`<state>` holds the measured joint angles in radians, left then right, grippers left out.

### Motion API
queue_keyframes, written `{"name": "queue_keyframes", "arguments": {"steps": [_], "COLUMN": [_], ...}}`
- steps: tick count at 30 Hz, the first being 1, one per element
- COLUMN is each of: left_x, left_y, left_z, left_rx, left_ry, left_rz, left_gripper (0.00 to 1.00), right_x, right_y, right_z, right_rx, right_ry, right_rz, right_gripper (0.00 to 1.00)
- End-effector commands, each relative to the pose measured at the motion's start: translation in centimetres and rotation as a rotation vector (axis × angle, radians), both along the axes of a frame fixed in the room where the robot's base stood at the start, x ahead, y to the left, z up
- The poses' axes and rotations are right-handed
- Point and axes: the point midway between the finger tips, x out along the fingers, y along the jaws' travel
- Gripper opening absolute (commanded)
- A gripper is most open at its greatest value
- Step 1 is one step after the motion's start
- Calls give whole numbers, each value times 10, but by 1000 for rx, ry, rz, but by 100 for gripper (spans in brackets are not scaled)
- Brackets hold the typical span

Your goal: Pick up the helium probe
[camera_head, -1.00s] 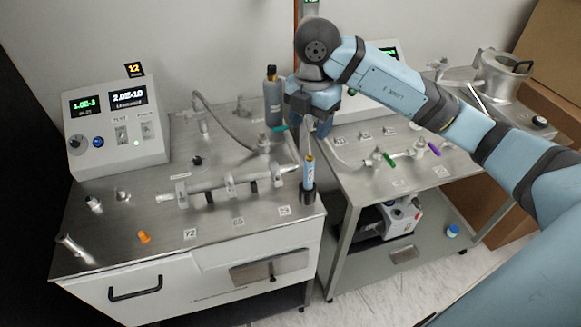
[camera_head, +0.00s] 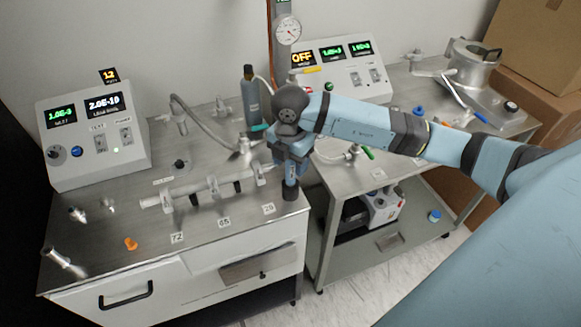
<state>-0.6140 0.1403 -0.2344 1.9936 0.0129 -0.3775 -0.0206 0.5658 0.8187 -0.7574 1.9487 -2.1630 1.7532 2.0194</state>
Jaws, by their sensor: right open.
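The helium probe (camera_head: 291,181) stands upright in a small black holder (camera_head: 290,193) at the right front corner of the left metal bench (camera_head: 120,253). Only a short blue part of it shows above the holder; the rest is hidden behind my right gripper. My right gripper (camera_head: 290,170) points down at the probe, with its fingers around or just in front of it. It is open, and I cannot tell whether the fingers touch the probe. My left gripper is not in view.
A pipe assembly (camera_head: 208,190) lies left of my right gripper. A dark gas bottle (camera_head: 250,98) stands behind it. A leak detector box (camera_head: 92,135) stands at the back left. A second cart (camera_head: 322,175) is on the right, with a control box (camera_head: 343,70).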

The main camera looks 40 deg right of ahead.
Motion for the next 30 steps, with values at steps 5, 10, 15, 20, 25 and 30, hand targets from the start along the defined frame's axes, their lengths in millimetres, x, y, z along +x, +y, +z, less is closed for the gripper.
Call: {"name": "queue_keyframes", "arguments": {"steps": [5, 10, 15, 20, 25, 30], "left_x": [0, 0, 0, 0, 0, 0], "left_y": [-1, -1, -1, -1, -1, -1], "left_z": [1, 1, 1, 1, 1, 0], "left_rx": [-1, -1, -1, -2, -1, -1], "left_ry": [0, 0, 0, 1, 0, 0], "left_rz": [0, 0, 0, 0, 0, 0], "left_gripper": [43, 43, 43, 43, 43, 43], "right_x": [-1, 0, 0, 0, 0, 1], "right_y": [0, 0, 0, 0, 0, 0], "right_z": [-9, -9, -9, -9, -8, 1], "right_rx": [0, 0, 0, 0, 0, 1], "right_ry": [0, 0, 0, 0, -1, -3], "right_rz": [1, 2, 2, 2, 1, 1], "right_gripper": [56, 51, 12, 1, 1, 1]}}
